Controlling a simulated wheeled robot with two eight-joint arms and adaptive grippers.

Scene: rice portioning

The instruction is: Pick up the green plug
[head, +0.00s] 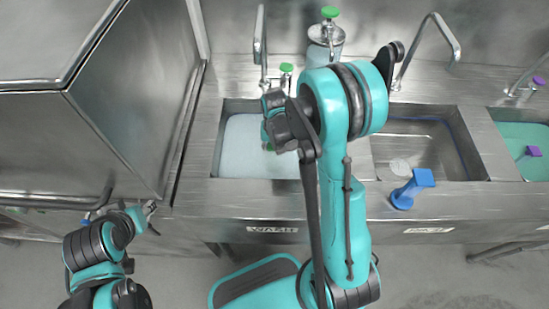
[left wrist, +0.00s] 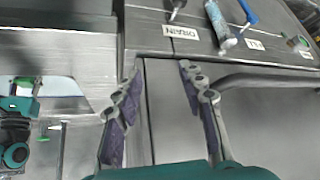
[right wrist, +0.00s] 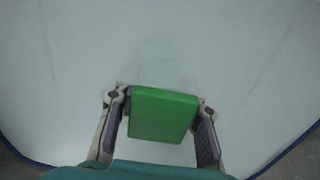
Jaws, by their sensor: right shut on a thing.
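The green plug (right wrist: 163,114) shows as a flat green block in the right wrist view, between the fingers of my right gripper (right wrist: 160,105), which is shut on it. Whitish water fills the view around it. In the head view only a small green bit of the plug (head: 269,148) shows beside my right gripper (head: 272,142), over the left sink (head: 226,105); my arm hides the rest. My left gripper (left wrist: 163,80) is open and empty, its fingers spread in front of steel panels. In the head view it is low at the left (head: 148,208), apart from the sink.
A steel machine (head: 125,100) stands left of the sinks. A purple plug (head: 532,152) is at the right sink. A green-topped canister (head: 326,38) and faucets (head: 444,36) line the back.

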